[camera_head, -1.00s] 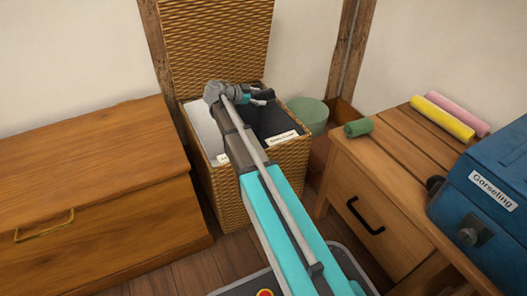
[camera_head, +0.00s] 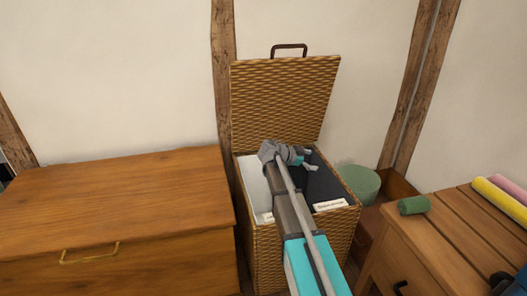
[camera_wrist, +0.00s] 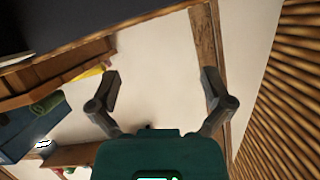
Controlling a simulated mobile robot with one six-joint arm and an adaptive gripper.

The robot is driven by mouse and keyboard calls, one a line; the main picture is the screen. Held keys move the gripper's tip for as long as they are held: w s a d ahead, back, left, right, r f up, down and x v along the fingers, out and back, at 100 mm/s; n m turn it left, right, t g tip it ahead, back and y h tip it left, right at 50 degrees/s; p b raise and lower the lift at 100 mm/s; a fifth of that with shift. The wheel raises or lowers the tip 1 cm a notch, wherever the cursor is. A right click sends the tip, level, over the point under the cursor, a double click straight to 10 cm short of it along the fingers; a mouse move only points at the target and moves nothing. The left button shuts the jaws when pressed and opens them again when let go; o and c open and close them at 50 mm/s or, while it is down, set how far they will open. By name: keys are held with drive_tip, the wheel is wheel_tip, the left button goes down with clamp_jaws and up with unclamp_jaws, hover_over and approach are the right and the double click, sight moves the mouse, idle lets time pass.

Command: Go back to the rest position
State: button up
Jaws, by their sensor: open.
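My gripper (camera_head: 308,161) is over the open wicker hamper (camera_head: 262,240), near the back of its opening. In the wrist view my gripper (camera_wrist: 160,92) has its two fingers spread wide with nothing between them. The hamper's woven lid (camera_head: 285,100) stands upright behind the opening, with a dark handle on top. The hamper has a light compartment on the left and a dark one on the right, each with a white label at the front. My arm covers part of the front and the divider, and the bottoms of the compartments are hidden.
A wooden chest (camera_head: 110,215) stands left of the hamper. At right is a slatted wooden table (camera_head: 455,230) with a green roll (camera_head: 413,205), a yellow roll (camera_head: 500,203) and a pink roll. A green round bin (camera_head: 360,183) stands behind, between hamper and table. A timber post rises behind the lid.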

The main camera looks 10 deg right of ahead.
drive_tip(key=shift+s, duration=0.1)
drive_tip(key=s+a+r+n+g+y+p, duration=0.1)
drive_tip(key=s+a+r+n+y+p, duration=0.2)
drive_tip(key=s+a+n+y+p, duration=0.8)
drive_tip(key=s+a+r+n+y+p, duration=0.3)
drive_tip(key=s+a+n+p, duration=0.45)
drive_tip(key=s, duration=0.75)
wheel_tip(320, 180, up, 37)
drive_tip(key=a+n+p, duration=0.1)
drive_tip(key=p, duration=3.5)
drive_tip(key=shift+w+a+r+n, duration=0.15)
drive_tip(key=shift+a+n, duration=0.2)
drive_tip(key=c, duration=0.6)
drive_tip(key=shift+d, duration=0.15)
